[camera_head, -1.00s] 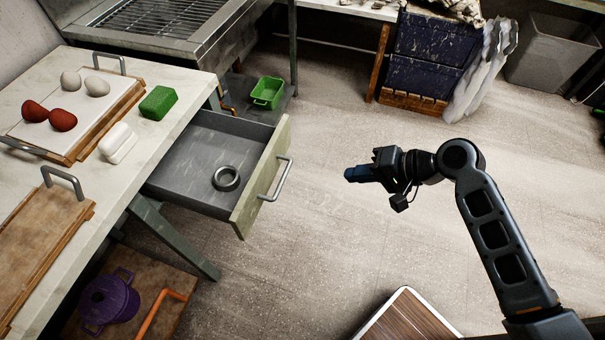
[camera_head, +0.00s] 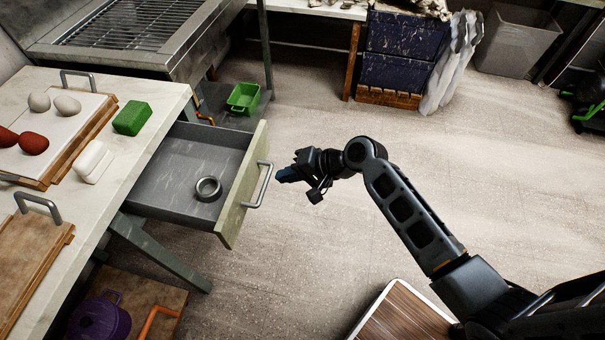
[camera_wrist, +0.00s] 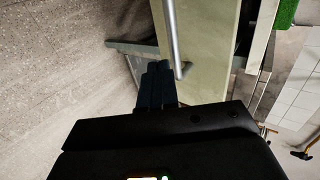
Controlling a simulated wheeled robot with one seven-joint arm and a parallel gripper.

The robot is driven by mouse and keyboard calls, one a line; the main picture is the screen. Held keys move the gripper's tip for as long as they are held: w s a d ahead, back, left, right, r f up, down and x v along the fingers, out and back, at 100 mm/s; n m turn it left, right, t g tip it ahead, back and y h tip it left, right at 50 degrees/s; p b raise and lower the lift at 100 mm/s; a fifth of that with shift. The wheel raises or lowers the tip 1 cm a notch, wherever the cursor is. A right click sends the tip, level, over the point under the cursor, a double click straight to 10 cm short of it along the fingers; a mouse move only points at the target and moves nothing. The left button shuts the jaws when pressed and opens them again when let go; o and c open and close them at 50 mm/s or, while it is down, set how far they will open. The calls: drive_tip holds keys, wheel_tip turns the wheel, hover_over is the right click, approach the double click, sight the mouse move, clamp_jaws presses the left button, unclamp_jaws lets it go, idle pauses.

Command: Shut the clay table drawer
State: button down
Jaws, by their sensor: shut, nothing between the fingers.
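The clay table drawer (camera_head: 165,163) is pulled out from under the worktop in the head view. A grey ring (camera_head: 208,188) lies in it. Its pale green front (camera_head: 240,192) has a metal bar handle (camera_head: 262,186), which also shows in the wrist view (camera_wrist: 173,35). My gripper (camera_head: 281,175) is shut and empty, just right of the handle, its fingers toward the drawer front. In the wrist view the shut fingertips (camera_wrist: 158,68) appear close beside the handle's lower end. I cannot tell whether they touch it.
The table top (camera_head: 150,85) holds a green block (camera_head: 132,117), a white block (camera_head: 93,162) and boards with rounded lumps. A green bin (camera_head: 243,98) stands behind the drawer. A purple pot (camera_head: 100,318) sits low at the left.

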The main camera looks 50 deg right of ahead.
drive_tip(key=shift+w+a+r, duration=0.1)
drive_tip(key=shift+w+a, duration=0.05)
drive_tip(key=shift+w, duration=0.2)
drive_tip(key=shift+w+a, duration=0.1)
drive_tip(key=b, duration=0.3)
hover_over(197, 170)
drive_tip(key=shift+s+d, duration=0.2)
drive_tip(key=shift+s, duration=0.15)
drive_tip(key=shift+w+a+r+b, duration=0.1)
drive_tip(key=shift+w+a+b, duration=0.1)
drive_tip(key=shift+w+b, duration=0.1)
drive_tip(key=shift+a+r, duration=0.1)
